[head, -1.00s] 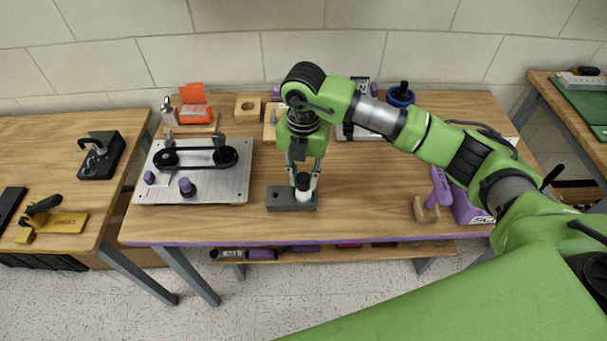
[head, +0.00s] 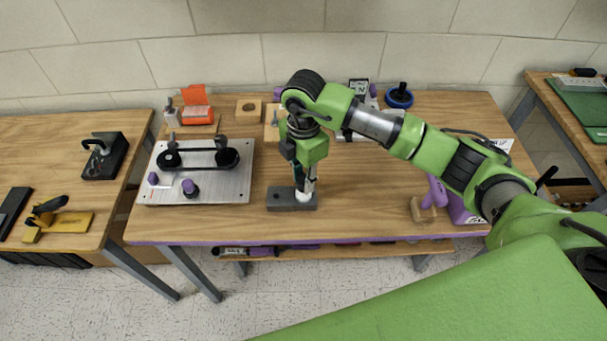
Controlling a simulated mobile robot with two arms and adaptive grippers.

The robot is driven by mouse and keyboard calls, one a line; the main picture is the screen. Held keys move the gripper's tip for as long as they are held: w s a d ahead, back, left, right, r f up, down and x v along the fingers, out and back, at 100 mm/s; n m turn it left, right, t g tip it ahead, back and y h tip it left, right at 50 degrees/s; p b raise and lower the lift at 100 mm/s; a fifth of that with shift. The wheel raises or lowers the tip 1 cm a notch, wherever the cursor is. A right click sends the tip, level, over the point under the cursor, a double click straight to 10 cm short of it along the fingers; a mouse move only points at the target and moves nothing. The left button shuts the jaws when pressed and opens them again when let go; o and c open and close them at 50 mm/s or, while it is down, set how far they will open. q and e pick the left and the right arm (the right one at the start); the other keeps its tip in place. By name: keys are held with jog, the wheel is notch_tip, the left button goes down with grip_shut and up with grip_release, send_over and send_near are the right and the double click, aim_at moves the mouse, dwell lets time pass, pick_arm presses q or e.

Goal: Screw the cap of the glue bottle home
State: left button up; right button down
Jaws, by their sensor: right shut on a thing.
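The glue bottle (head: 303,196) is a small white bottle standing upright in a dark grey block (head: 280,202) near the front middle of the bench. My right gripper (head: 305,183) points straight down over it and is shut on the bottle's cap. The fingers and hand hide the cap in this view, so I cannot tell how far down it sits. My left gripper is not in view.
A metal plate with a black belt and pulleys (head: 215,185) lies left of the block. A wooden holder (head: 422,211) and a purple tool (head: 438,190) stand to the right. The bench front between them is clear.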

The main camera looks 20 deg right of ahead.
jog(key=shift+r, duration=0.1)
jog(key=shift+r+m+p, duration=0.1)
jog(key=shift+m+p, duration=0.6)
jog(key=shift+m, duration=0.5)
jog(key=shift+m+p, duration=0.35)
jog(key=shift+m, duration=0.75)
jog(key=shift+w, duration=0.1)
jog(key=c, duration=1.6)
grip_release()
jog(key=shift+c, duration=0.2)
jog(key=shift+f, duration=0.2)
